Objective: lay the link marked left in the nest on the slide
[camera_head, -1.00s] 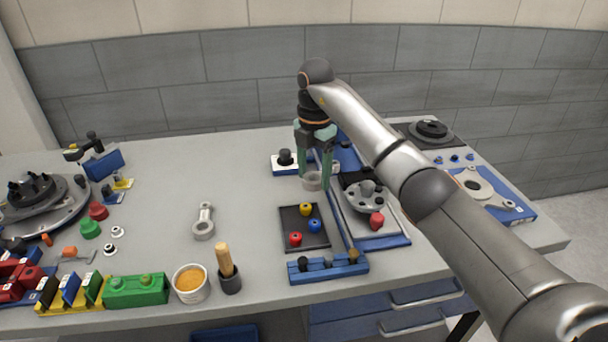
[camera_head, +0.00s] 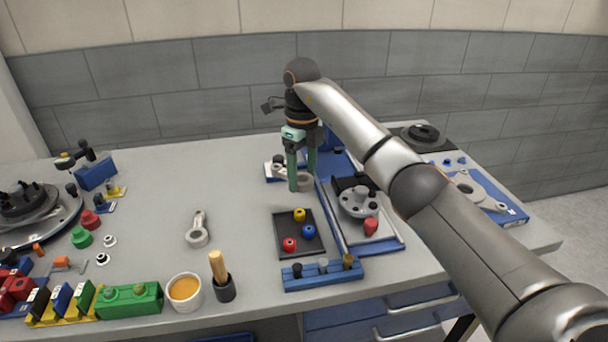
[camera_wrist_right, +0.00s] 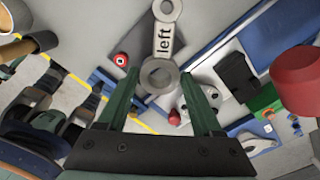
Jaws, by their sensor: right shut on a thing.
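My right gripper (camera_head: 302,184) is shut on a grey metal link (camera_wrist_right: 163,45) with a ring at each end and the word "left" along its bar. In the right wrist view the near ring sits between the fingertips (camera_wrist_right: 162,98); the bar points away from the gripper. In the head view one ring of the held link (camera_head: 306,180) shows at the fingertips, low over the table beside a small fixture with a black knob (camera_head: 279,161). The gripper partly hides that fixture, and I cannot make out the nest. My left gripper is not in view.
A second grey link (camera_head: 198,230) lies on the open table to the left. A black tray with colored knobs (camera_head: 287,227), a blue rail (camera_head: 322,276) and a round grey fixture (camera_head: 356,201) stand close by. A wooden-handled tool (camera_head: 218,268) stands upright near the front.

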